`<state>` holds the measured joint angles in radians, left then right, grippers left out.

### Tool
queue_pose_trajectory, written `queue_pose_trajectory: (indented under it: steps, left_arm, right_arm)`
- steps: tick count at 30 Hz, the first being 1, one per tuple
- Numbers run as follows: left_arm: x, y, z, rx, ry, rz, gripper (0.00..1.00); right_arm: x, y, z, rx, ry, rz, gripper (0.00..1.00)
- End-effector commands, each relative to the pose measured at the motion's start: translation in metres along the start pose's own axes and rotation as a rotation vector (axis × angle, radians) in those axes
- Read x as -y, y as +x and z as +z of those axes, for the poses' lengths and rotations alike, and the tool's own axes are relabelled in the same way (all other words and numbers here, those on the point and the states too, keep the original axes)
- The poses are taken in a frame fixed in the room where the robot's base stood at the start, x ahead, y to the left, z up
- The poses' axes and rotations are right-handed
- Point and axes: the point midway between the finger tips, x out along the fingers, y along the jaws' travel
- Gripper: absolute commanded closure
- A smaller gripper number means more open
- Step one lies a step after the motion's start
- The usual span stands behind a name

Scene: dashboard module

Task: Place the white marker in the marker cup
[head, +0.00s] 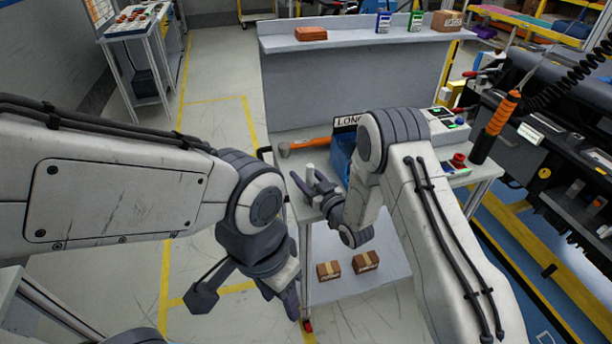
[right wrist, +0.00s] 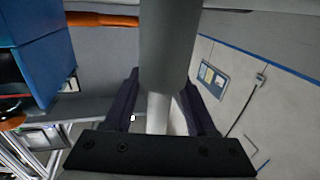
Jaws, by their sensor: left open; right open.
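My right gripper (head: 308,180) is open at the near left end of the workbench, left of a blue bin. A small white upright piece (head: 310,170), apparently the white marker, shows at its fingertips. In the right wrist view a grey cylinder (right wrist: 170,45) with a narrower pale section (right wrist: 158,113) runs between the two dark fingers, which do not visibly close on it. I cannot tell whether both sections are the marker. My left gripper (head: 247,300) is open and empty, low in front of the bench. I cannot make out the marker cup in either view.
The blue bin (head: 342,158) stands on the bench, partly hidden by my right arm. An orange-handled hammer (head: 308,144) lies behind the gripper. A red button (head: 458,160) is at the right. Two boxes (head: 366,262) sit on the lower shelf.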

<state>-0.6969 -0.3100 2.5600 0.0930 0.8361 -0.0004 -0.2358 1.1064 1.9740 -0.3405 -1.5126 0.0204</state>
Motion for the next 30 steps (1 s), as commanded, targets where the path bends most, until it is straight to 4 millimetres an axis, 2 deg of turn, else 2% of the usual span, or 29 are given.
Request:
queue_pose_trajectory:
  steps: [3,5,15,21,26,30]
  left_arm:
    - [0.0,-0.005,0.0,0.0,0.0,0.0,0.5]
    - [0.0,0.0,0.0,0.0,0.0,0.0,0.5]
    - [0.001,0.017,0.001,0.0,0.0,0.0,0.5]
    - [0.002,0.023,0.001,0.0,0.0,0.0,0.5]
    - [0.002,0.024,0.001,0.0,0.0,0.0,0.5]
    - [0.002,0.024,0.001,0.0,0.0,0.0,0.5]
  right_arm:
    - [0.0,0.0,-0.005,0.0,0.0,0.0,0.44]
    - [-0.001,-0.007,0.0,0.003,0.001,0.001,0.44]
    - [-0.002,-0.078,0.001,0.003,0.002,0.004,0.44]
    - [-0.001,-0.109,0.0,0.002,0.0,0.002,0.44]
    - [0.002,-0.117,-0.003,0.015,-0.007,-0.004,0.44]
    - [0.013,-0.105,-0.006,0.126,-0.049,-0.03,0.44]
